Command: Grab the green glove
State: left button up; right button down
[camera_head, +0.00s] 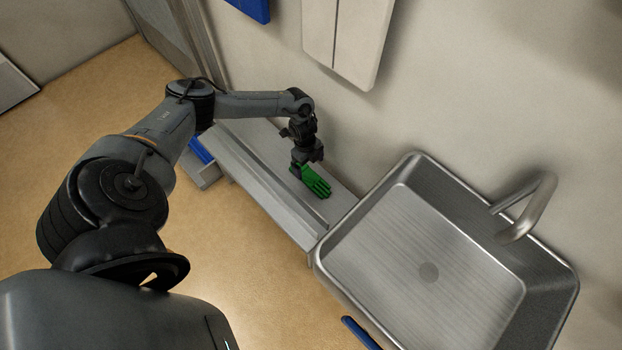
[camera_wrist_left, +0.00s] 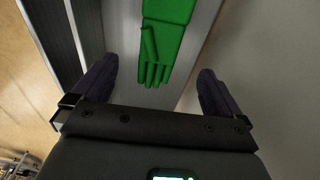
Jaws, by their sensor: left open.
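The green glove (camera_head: 316,182) lies flat on a grey ledge (camera_head: 342,203) along the wall, left of the sink. My left gripper (camera_head: 303,165) is above the glove's cuff end and partly hides it in the head view. In the left wrist view the glove (camera_wrist_left: 165,42) shows between and beyond the two fingers, its fingertips pointing toward the gripper. My left gripper (camera_wrist_left: 154,88) is open, with nothing between its fingers. Whether the fingers touch the glove cannot be told. My right gripper is not in view.
A steel sink (camera_head: 400,250) with a curved tap (camera_head: 530,205) stands to the right of the ledge. A white wall box (camera_head: 350,40) hangs above. Tan floor lies in front.

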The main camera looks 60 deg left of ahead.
aim_at(311, 178)
pick_arm(q)
jog(key=shift+d+f, duration=0.15)
jog(key=shift+f, duration=0.6)
jog(key=shift+w+f+b, duration=0.3)
jog(key=shift+f+b, duration=0.05)
jog(key=shift+d+f, duration=0.1)
jog(key=shift+f, duration=0.1)
jog(key=f, duration=0.1)
jog(key=f+b, duration=0.2)
jog(key=f, duration=0.1)
jog(key=shift+s+d, duration=0.25)
jog(key=shift+d, duration=0.1)
jog(key=shift+w+f+b, duration=0.1)
jog(key=shift+f+b, duration=0.2)
jog(key=shift+b, duration=0.05)
jog(key=shift+c, duration=0.2)
jog(key=c, duration=1.1)
